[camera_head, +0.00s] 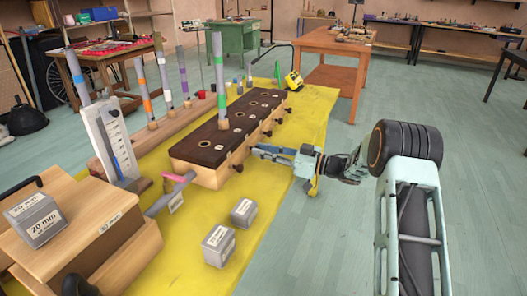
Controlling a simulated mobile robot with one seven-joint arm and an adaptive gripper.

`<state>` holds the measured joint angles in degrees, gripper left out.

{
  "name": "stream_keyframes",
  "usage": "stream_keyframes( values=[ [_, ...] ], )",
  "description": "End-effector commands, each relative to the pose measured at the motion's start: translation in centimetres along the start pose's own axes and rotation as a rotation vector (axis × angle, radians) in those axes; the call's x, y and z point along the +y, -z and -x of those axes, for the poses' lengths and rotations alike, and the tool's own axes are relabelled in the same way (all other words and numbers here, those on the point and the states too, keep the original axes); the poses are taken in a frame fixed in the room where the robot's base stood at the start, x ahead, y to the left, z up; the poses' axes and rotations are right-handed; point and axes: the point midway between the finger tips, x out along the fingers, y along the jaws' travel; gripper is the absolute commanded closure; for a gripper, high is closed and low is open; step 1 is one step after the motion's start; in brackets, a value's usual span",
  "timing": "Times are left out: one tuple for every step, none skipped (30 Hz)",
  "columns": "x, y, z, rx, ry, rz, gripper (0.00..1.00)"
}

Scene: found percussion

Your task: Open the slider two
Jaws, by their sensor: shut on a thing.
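A long wooden box with a dark top (205,153) and round holes stands on the yellow table. Small dark slider knobs line its right side; the nearest one (238,168) shows clear of my gripper. My gripper (258,151) reaches in from the right and meets the box's side just beyond that knob. It is shut on a slider knob there, which the fingers hide. No slider number is readable, and I cannot tell how far this slider is pulled out.
A green-banded tube (219,72) stands upright on the box. Two grey weight blocks (219,244) (243,212) sit on the yellow tabletop (262,240) in front. A wooden stepped block (100,240) is at the left. The floor right of the table is clear.

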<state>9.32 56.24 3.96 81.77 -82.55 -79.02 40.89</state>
Motion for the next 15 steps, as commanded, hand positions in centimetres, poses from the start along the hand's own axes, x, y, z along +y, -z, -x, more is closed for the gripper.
stream_keyframes(
  values=[
    [0.0,0.0,0.1,0.000,0.000,0.000,1.00],
    [0.0,0.0,0.3,-0.001,-0.001,0.000,1.00],
    [0.0,0.1,0.7,-0.001,-0.001,-0.001,1.00],
    [0.1,0.1,1.0,-0.001,-0.001,-0.001,1.00],
    [0.1,0.1,1.4,-0.001,-0.002,-0.002,1.00],
    [0.1,0.1,2.0,-0.001,-0.003,-0.003,1.00],
    [0.1,0.1,2.5,0.000,-0.003,-0.003,1.00],
    [0.1,0.1,2.8,0.000,-0.002,-0.003,1.00],
    [0.0,0.1,2.9,0.001,0.000,-0.003,1.00],
    [0.0,0.0,3.0,0.001,0.000,-0.003,1.00],
    [0.0,0.0,2.9,0.001,0.001,-0.003,1.00],
    [0.0,0.0,2.9,0.001,0.001,-0.002,1.00],
    [0.0,0.0,2.9,0.001,0.001,-0.002,1.00],
    [0.0,0.0,2.9,0.001,0.000,-0.002,1.00],
    [0.0,-0.1,2.9,0.000,0.000,-0.002,1.00]
  ],
)
